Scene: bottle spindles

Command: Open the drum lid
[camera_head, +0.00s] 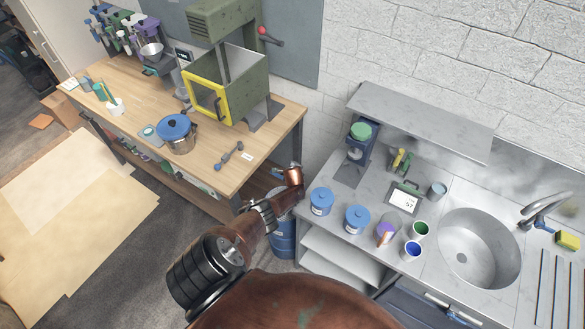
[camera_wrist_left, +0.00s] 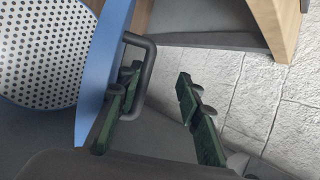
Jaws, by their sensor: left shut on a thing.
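The drum (camera_head: 284,238) is blue and stands on the floor between the wooden bench and the sink counter. My left arm reaches over it and hides most of its top. In the left wrist view the blue drum lid (camera_wrist_left: 101,65) stands steeply tilted, seen nearly edge-on, beside a pale perforated disc (camera_wrist_left: 45,50). A dark loop handle (camera_wrist_left: 148,75) sticks out from the lid. My right gripper is in neither view.
The wooden bench (camera_head: 255,150) is close on the left, with a blue-lidded pot (camera_head: 178,143). The sink counter (camera_head: 345,190) is close on the right and holds blue-lidded jars (camera_head: 321,205) and cups. Shelves lie below its edge. Floor room is narrow around the drum.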

